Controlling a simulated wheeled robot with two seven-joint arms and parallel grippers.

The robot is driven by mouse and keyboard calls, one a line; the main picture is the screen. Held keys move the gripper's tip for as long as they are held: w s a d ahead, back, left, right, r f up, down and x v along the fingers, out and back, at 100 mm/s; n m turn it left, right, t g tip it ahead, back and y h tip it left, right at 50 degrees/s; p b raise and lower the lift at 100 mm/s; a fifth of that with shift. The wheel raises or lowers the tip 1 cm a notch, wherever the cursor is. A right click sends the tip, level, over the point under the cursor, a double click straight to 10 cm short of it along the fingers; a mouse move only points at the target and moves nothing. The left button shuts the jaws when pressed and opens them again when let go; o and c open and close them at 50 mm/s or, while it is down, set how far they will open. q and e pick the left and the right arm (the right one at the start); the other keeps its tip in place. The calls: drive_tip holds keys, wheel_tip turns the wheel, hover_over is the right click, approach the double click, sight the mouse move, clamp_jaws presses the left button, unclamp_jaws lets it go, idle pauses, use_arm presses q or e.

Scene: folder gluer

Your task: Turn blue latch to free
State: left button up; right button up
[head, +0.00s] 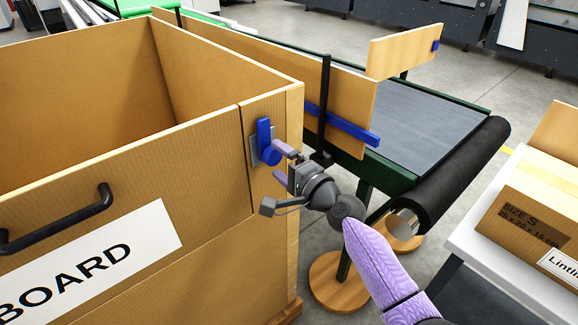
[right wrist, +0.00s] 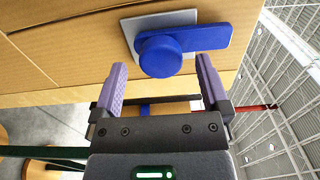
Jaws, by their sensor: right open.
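The blue latch (head: 264,141) sits on a grey plate on the front face of the cardboard-coloured bin, near its right corner. In the head view its bar points up from a round knob. The right wrist view shows the round knob (right wrist: 160,56) at one end of the blue bar (right wrist: 212,38). My right gripper (head: 281,164) is open with purple fingers, right at the latch. In the right wrist view the knob lies between and just beyond the fingertips (right wrist: 161,66), and I see no clear contact. My left gripper is not in view.
The large bin (head: 215,195) has a black handle (head: 60,222) and a label reading BOARD. A conveyor (head: 420,120) with a black roller (head: 455,180) stands behind my right arm. A white table (head: 520,245) with boxes is at the right.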

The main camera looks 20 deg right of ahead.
drive_tip(key=v, duration=0.9)
drive_tip(key=shift+r, duration=0.1)
drive_tip(key=s+d+f+n+g+h, duration=0.1)
drive_tip(key=s+f+n+g+h, duration=0.25)
drive_tip(key=f, duration=1.05)
drive_tip(key=s+d+f+n+g+h, duration=0.15)
drive_tip(key=s+f+g, duration=0.4)
drive_tip(key=f, duration=0.95)
drive_tip(key=s+a+f+n+g+b, duration=0.1)
drive_tip(key=s+f+n+g, duration=0.2)
drive_tip(key=s, duration=1.2)
drive_tip(key=s+a+f+n+g+h, duration=0.1)
drive_tip(key=s+f+n+g, duration=0.3)
drive_tip(key=s+f+n, duration=0.5)
drive_tip(key=s+a+f, duration=0.1)
drive_tip(key=s+f, duration=0.2)
drive_tip(key=s, duration=0.4)
drive_tip(key=shift+a+b, duration=0.25)
drive_tip(key=shift+b, duration=0.1)
drive_tip(key=shift+w, duration=0.15)
